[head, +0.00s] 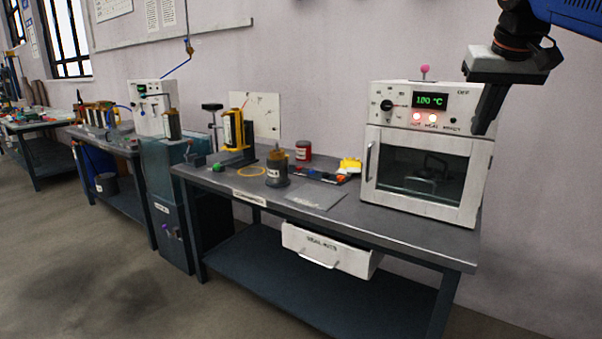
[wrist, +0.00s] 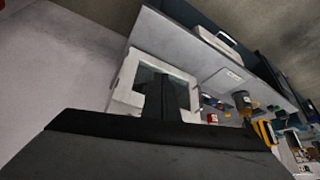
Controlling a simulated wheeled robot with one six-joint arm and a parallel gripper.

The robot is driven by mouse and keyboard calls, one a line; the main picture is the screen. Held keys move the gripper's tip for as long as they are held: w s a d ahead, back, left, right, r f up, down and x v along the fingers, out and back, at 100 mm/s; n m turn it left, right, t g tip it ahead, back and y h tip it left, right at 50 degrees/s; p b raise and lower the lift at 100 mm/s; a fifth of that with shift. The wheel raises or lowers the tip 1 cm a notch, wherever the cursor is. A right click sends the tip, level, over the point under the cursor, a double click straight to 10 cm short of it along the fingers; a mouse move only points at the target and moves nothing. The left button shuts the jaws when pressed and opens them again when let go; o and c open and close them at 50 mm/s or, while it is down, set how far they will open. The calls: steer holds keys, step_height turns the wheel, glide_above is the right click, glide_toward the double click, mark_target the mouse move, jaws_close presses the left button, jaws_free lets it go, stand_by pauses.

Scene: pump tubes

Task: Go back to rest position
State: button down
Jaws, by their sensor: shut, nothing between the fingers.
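My gripper (head: 488,106) hangs at the upper right of the head view, its fingers pointing down in front of the oven's right upper part. It is shut and holds nothing. In the wrist view its dark body fills the lower part, with the fingers (wrist: 166,100) in front of the oven's window. The white oven (head: 470,208) stands on the right end of the workbench with its door closed. The oven also shows in the wrist view (wrist: 127,78).
The workbench (head: 400,232) holds a grey pot (head: 277,170), a red can (head: 303,151), a yellow item (head: 350,165) and a grey plate (head: 316,197). A white drawer (head: 325,252) under the bench top looks pulled out. Open floor lies at the front left.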

steer(key=s+a+f, duration=0.2)
steer(key=s+f, duration=0.5)
steer(key=f, duration=0.5)
steer(key=s+a+f+n+y, duration=0.1)
steer(key=s+a+f, duration=0.1)
steer(key=s+f, duration=0.5)
steer(key=s+a+f+n, duration=0.1)
steer(key=s+a+f, duration=0.2)
steer(key=f, duration=1.5)
steer(key=s, duration=0.3)
steer(key=shift+s+f+g, duration=0.2)
steer(key=shift+s+g, duration=0.1)
steer(key=shift+s, duration=0.1)
